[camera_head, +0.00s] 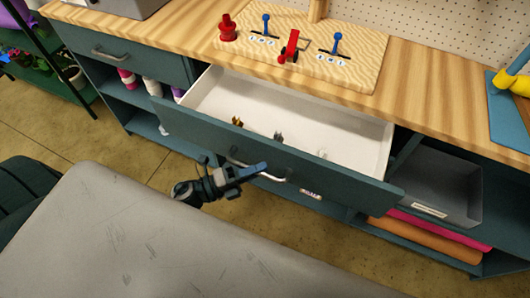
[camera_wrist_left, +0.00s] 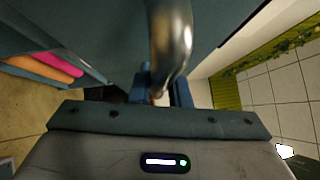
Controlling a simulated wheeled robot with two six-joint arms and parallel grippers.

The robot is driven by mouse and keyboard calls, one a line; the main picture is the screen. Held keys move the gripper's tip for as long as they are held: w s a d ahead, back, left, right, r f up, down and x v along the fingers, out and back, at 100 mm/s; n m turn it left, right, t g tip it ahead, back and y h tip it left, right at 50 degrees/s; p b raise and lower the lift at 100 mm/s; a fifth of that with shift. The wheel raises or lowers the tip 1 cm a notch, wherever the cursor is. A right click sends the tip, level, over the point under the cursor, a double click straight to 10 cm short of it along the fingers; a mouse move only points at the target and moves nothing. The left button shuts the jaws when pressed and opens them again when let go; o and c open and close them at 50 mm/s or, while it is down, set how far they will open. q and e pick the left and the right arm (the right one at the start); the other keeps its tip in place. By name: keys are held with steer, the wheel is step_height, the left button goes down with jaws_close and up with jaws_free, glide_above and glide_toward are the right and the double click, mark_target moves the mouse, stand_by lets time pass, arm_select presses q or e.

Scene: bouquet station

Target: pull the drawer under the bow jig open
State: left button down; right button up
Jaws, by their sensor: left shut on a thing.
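The drawer (camera_head: 330,172) under the bow jig is pulled out from the bench, with its white inside showing. A few small items lie in it. Its metal bar handle (camera_head: 273,175) is on the dark teal front. My left gripper (camera_head: 255,170) is at the handle and shut on it. In the left wrist view the handle (camera_wrist_left: 170,45) runs down between the fingers (camera_wrist_left: 160,90). The bow jig (camera_head: 300,50), a wooden board with red and blue clamps, sits on the bench top above. My right gripper is in neither view.
A closed drawer (camera_head: 140,65) is at the left. An open grey bin (camera_head: 435,185) and pink and orange rolls (camera_head: 420,235) are on the shelves at right. A blue board (camera_head: 509,115) lies on the bench at far right. Bare floor shows at left.

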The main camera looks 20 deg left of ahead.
arm_select(q)
steer(key=shift+s, duration=1)
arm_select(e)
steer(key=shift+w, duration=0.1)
arm_select(q)
steer(key=c, duration=1.4)
jaws_free()
steer(key=shift+o, duration=0.2)
